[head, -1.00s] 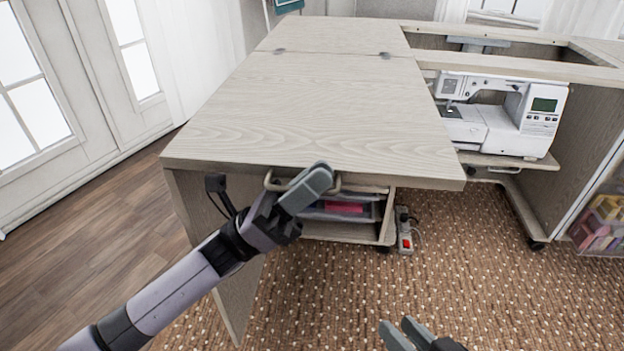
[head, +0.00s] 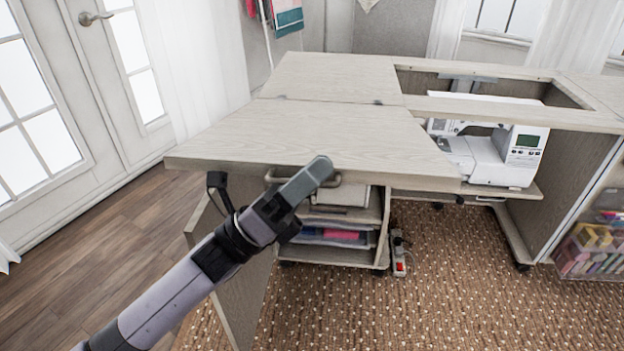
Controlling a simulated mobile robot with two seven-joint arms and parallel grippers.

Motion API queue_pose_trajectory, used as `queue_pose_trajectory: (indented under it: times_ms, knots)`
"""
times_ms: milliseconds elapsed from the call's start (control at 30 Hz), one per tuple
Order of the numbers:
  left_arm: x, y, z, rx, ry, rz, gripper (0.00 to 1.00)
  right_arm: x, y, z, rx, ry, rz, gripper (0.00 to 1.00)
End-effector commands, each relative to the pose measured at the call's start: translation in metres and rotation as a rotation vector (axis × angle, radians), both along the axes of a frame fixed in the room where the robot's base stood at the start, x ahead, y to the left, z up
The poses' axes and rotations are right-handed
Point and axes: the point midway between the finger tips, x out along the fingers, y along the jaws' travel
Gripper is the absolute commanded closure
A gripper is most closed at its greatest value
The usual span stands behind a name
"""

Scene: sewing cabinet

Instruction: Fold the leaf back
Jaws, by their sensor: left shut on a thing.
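The leaf (head: 330,135) is the pale wood panel at the front of the cabinet top, hinged along its far edge to the fixed top (head: 325,76). Its front edge is tilted up a little, with a gap above the support panel (head: 240,290). A bar handle (head: 272,178) is at the leaf's front edge. My left gripper (head: 308,178) is shut on the handle, and its fingers hide the handle's middle. My right gripper is out of view.
A white sewing machine (head: 488,150) sits on a lowered shelf at right. Clear bins (head: 590,245) stand far right. The carpet in front is open.

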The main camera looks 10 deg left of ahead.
Motion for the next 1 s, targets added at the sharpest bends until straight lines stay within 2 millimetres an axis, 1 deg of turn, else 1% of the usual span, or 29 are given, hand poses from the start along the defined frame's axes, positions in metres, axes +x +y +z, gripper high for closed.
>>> queue_pose_trajectory:
  times_ms: [33,300,400,600,700,900,1000]
  knots:
    - [0.003,0.001,0.025,-0.007,0.013,0.001,1.00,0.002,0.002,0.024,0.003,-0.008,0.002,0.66]
    - [0.022,0.001,0.081,-0.007,0.119,0.002,1.00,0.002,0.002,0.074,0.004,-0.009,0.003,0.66]
    - [0.031,0.001,0.100,-0.008,0.158,0.002,1.00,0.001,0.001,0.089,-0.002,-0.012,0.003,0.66]
    - [0.049,0.001,0.136,-0.006,0.232,0.001,1.00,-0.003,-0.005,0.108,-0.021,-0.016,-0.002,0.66]
    - [0.058,0.001,0.150,-0.007,0.266,0.001,1.00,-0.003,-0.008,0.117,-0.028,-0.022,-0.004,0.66]
    - [0.072,0.001,0.170,-0.007,0.317,0.001,1.00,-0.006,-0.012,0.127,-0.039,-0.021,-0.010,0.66]
    - [0.077,0.001,0.176,-0.006,0.335,0.001,1.00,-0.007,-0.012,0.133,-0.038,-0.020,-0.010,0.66]
